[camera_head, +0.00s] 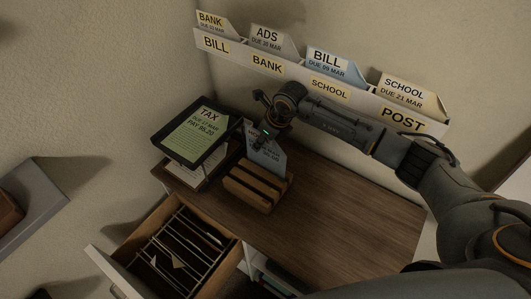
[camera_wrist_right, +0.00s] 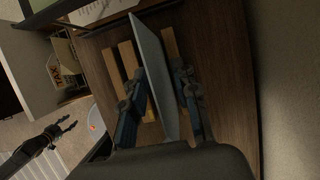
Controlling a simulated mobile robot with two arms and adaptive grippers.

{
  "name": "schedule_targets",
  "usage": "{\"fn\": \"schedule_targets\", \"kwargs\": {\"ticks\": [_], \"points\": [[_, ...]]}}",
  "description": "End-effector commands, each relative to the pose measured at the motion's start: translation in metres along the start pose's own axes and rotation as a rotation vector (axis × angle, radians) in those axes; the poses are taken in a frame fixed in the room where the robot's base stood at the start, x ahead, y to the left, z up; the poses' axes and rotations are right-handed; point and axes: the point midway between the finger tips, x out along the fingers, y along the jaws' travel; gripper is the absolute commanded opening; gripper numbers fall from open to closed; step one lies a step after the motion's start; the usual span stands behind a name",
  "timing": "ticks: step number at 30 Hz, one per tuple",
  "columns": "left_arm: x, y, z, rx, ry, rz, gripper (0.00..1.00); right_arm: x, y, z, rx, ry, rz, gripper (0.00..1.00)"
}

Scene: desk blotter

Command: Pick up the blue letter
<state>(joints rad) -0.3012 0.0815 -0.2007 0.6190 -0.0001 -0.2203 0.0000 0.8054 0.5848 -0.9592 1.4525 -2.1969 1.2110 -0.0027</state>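The blue letter (camera_head: 279,158) stands upright in a slotted wooden rack (camera_head: 257,187) on the desk, with part of its face hidden by my right gripper. In the right wrist view the letter (camera_wrist_right: 158,75) shows nearly edge-on between the two fingers of my right gripper (camera_wrist_right: 160,85). A gap shows on the letter's right side, so the fingers look open around it. My right gripper (camera_head: 264,140) reaches it from above in the head view. My left gripper (camera_wrist_right: 70,124) shows only in the right wrist view, far from the letter, with its fingers apart and empty.
A tray with a green TAX sheet (camera_head: 203,132) stands left of the rack. A wall sorter (camera_head: 300,82) with labelled slots and several letters hangs behind my right arm. An open drawer (camera_head: 180,250) with dividers juts out front left. The desk's right part (camera_head: 340,215) is clear.

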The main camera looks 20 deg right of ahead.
Motion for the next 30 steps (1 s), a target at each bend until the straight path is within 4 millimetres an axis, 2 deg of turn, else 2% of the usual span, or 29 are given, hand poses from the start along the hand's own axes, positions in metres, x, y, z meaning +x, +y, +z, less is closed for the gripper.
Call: {"fn": "schedule_targets", "kwargs": {"ticks": [8,12,25,30], "points": [[-0.001,0.000,-0.001,0.000,0.001,0.000,0.44,0.004,0.000,0.000,-0.001,-0.001,0.000,0.29],[-0.001,0.001,-0.001,0.000,0.002,0.001,0.44,0.004,0.000,0.000,-0.001,-0.001,0.000,0.01],[0.001,0.001,-0.002,-0.001,0.004,0.001,0.44,0.001,-0.001,0.002,0.000,-0.002,-0.001,0.00],[0.010,0.001,-0.002,-0.001,0.004,0.001,0.44,-0.020,-0.001,0.011,-0.002,-0.006,-0.003,0.00]]}}
